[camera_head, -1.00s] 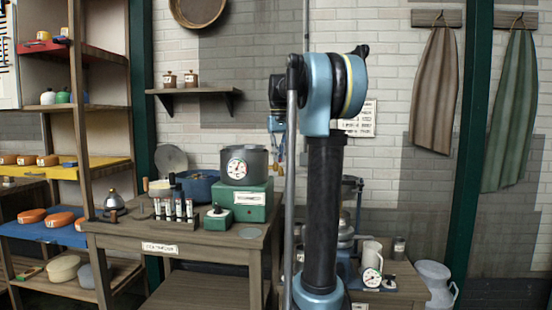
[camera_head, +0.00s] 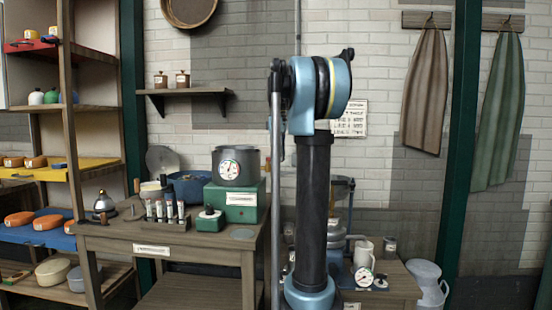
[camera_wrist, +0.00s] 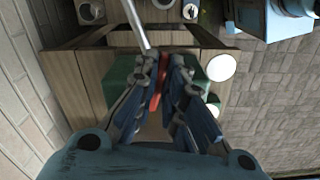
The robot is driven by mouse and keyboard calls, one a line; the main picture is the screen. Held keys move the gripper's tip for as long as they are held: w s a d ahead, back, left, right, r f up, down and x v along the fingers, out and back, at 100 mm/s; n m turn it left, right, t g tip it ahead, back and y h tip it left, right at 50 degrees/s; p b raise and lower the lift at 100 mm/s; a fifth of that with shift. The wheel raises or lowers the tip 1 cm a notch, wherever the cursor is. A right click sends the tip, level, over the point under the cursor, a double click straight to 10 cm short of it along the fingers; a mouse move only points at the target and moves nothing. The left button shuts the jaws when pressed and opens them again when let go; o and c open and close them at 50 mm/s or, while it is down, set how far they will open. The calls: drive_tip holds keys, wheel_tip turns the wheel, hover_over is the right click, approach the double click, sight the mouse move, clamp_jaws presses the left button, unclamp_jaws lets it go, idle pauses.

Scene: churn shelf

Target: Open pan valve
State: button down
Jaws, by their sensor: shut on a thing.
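In the wrist view my gripper (camera_wrist: 162,88) has its two linked fingers close together around a narrow red piece (camera_wrist: 157,84), which looks like a lever. A green block (camera_wrist: 122,72) lies beyond the fingers. In the head view my own arm covers the gripper and whatever it holds. A metal machine with a wide pan (camera_head: 342,184) on top stands behind my arm, partly hidden. I cannot make out a valve on it.
A wooden bench (camera_head: 225,256) at left bears a dark pot with a dial (camera_head: 232,160) on a green box (camera_head: 240,200), and several small bottles.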

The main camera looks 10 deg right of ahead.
drive_tip(key=shift+w+d+n, duration=0.15)
drive_tip(key=shift+w+n, duration=0.15)
drive_tip(key=shift+n, duration=0.4)
drive_tip(key=shift+w+d+n, duration=0.1)
drive_tip(key=shift+w+n, duration=0.15)
drive_tip(key=shift+n, duration=0.45)
drive_tip(key=c, duration=2)
unclamp_jaws()
drive_tip(key=shift+o, duration=0.2)
drive_tip(key=shift+r, duration=0.1)
wheel_tip(320, 180, up, 12)
